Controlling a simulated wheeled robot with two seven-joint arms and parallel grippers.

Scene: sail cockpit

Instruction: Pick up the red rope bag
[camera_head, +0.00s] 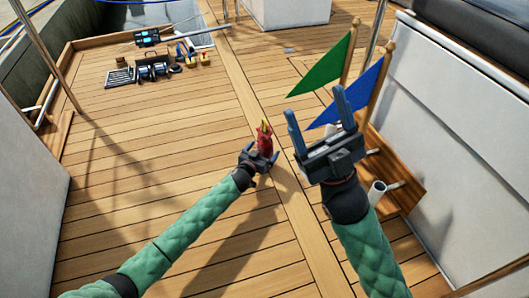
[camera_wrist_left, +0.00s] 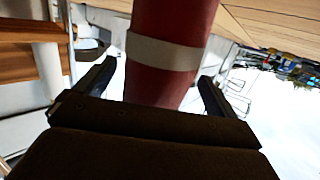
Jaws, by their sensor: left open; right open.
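The red rope bag (camera_head: 265,138) is a small upright red shape with a yellow top, near the middle of the head view. In the left wrist view the bag (camera_wrist_left: 172,85) is a red cylinder with a white band. My left gripper (camera_head: 259,158) is open, with one finger on each side of the bag. Contact with the fingers cannot be told. The bag's lower end is hidden behind my gripper, so I cannot tell whether it rests on anything. My right gripper (camera_head: 317,104) is open and empty, pointing up, to the right of the bag.
A green flag (camera_head: 322,66) and a blue flag (camera_head: 362,93) on wooden poles stand beyond my right gripper, beside a white wall (camera_head: 455,130). Several tools and a winch-like item (camera_head: 152,67) lie at the back left. The plank deck (camera_head: 150,140) is clear at left.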

